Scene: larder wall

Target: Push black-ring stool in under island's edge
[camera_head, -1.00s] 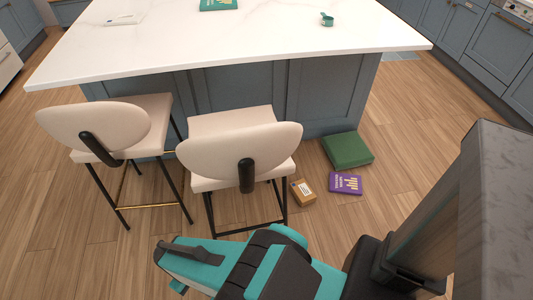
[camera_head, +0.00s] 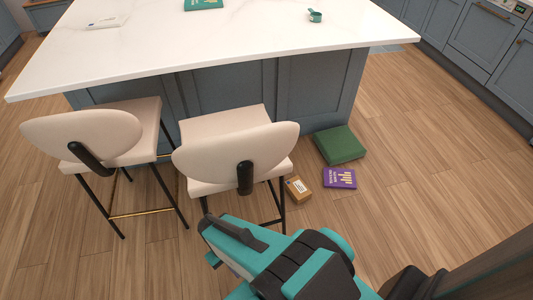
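The black-ring stool (camera_head: 235,157) is the right one of two cream stools, upright in front of the island (camera_head: 190,60). Its seat front is near the island's edge and its rounded backrest faces me. Its dark foot bar showed earlier; my arm now hides most of the lower frame. My gripper (camera_head: 212,240) is at the bottom centre, teal and black, in front of the stool's lower legs. I cannot tell whether it touches them, and its finger opening is not clear.
The other stool (camera_head: 85,138), with a brass foot bar, stands close on the left. A cardboard box (camera_head: 299,190), a purple packet (camera_head: 340,178) and a green box (camera_head: 340,145) lie on the floor to the right. Open floor lies further right.

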